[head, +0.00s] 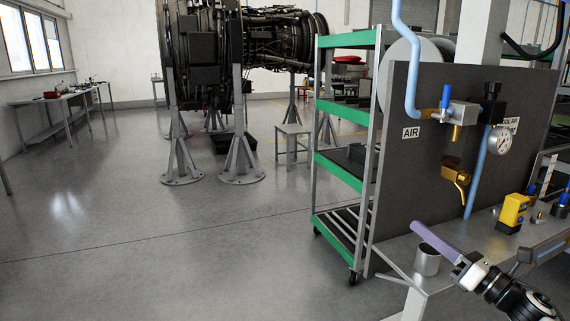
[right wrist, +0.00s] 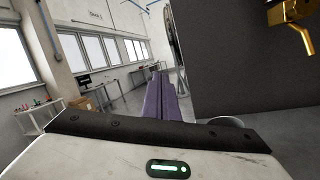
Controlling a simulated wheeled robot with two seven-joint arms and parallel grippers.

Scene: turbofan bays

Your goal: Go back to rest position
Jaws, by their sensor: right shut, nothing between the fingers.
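My right gripper (head: 415,227) comes in from the lower right of the head view. Its purple fingers are together with nothing between them. They point left, in front of the dark panel (head: 425,180), and appear above a grey metal cup (head: 427,264). In the right wrist view the shut purple fingers (right wrist: 160,76) point away toward the windows, and the cup's rim (right wrist: 226,121) shows just right of them. My left gripper is not in view.
The bench (head: 405,252) holds a yellow device (head: 512,211) at the right. The panel carries a gauge (head: 499,140), valves and a brass nozzle (head: 455,181). A green-edged cart (head: 345,170) stands behind. A turbofan engine (head: 200,50) rests on stands. The floor at left is clear.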

